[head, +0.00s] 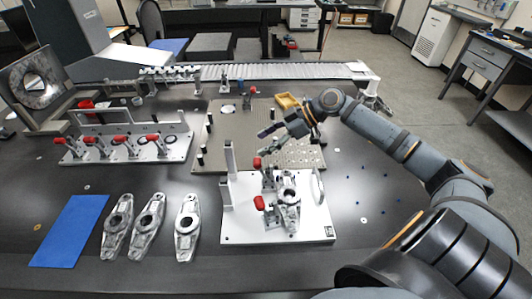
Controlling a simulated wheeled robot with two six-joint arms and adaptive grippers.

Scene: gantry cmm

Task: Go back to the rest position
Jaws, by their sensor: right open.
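My right gripper (264,142) is open, with nothing seen between its fingers. Its arm comes in from the right, and the gripper points left, over the perforated metal plate (225,128) and behind the white fixture (242,228). A grey metal part (288,205) lies on the white fixture, beside two red-handled clamps (260,202). The gripper is apart from this part in the picture. My left gripper is not in view.
Three similar metal parts (147,225) lie on the dark table, right of a blue mat (70,230). A clamp fixture with red handles (150,155) stands at left. A yellow tray (287,102) is behind my gripper, with a conveyor (270,72) further back. The table's front middle is clear.

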